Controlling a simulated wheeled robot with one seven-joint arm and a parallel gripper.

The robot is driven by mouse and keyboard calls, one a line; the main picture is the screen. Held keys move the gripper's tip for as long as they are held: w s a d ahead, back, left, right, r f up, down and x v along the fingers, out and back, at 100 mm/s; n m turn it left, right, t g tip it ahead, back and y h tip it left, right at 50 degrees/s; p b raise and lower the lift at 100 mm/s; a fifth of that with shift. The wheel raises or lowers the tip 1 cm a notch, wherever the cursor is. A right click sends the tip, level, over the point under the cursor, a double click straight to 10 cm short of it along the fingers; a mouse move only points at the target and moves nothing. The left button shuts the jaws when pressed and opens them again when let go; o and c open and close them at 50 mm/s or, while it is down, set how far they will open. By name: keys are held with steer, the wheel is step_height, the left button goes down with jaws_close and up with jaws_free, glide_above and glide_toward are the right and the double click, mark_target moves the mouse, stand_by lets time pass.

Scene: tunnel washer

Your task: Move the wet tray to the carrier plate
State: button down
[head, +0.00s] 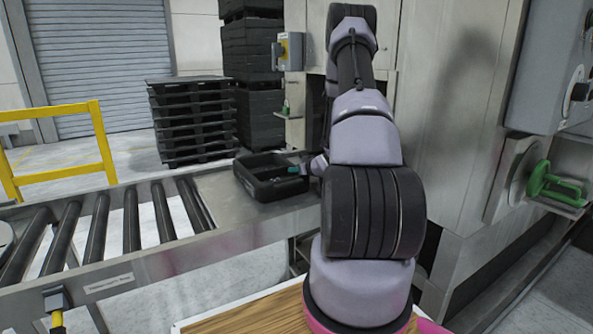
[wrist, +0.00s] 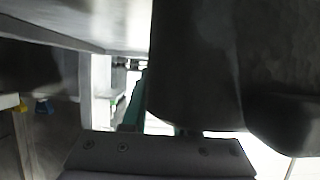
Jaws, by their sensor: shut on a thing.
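The black tray (head: 283,190) is an open, shallow box at the right end of the flat steel surface beside the rollers. It looks level; I cannot tell whether it rests on the steel or hangs just above it. My gripper (head: 298,169) is shut on the tray's right side, near the washer opening, with a teal finger part showing. In the wrist view a large dark wall (wrist: 195,70), likely the tray's, fills the right, close up. The flat steel surface (head: 215,192) may be the carrier plate; I cannot tell. Wetness does not show.
A roller conveyor (head: 130,220) runs left from the steel surface. The steel washer housing (head: 455,110) stands at right, with a green handle (head: 555,185). A black pallet stack (head: 193,120) and a yellow rail (head: 60,145) stand behind. The steel left of the tray is clear.

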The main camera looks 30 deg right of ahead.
steer(key=c, duration=0.7)
jaws_free()
steer(key=shift+f, duration=0.1)
steer(key=v, duration=1.2)
steer(key=s+a+r+m+g+h, duration=0.2)
steer(key=a+r, duration=0.2)
steer(key=r, duration=0.6)
steer(key=s+a+r+m+g+h, duration=0.15)
steer(key=a+r, duration=0.25)
steer(key=r, duration=0.6)
steer(key=s+a+r+g+y, duration=0.1)
steer(key=s+a+r, duration=0.2)
steer(key=s+a, duration=0.2)
steer(key=s+a+r+g+y, duration=0.1)
steer(key=s+a+r+y, duration=0.1)
steer(key=s+a, duration=0.4)
steer(key=s+a+r+m+g+y, duration=0.1)
steer(key=s+a+r, duration=0.3)
steer(key=s, duration=0.5)
steer(key=shift+s+a+r+y, duration=0.15)
steer(key=shift+a+y, duration=0.2)
steer(key=shift+a, duration=0.3)
steer(key=shift+s+a+f+y, duration=0.1)
steer(key=shift+s+a+y, duration=0.15)
steer(key=shift+a, duration=0.35)
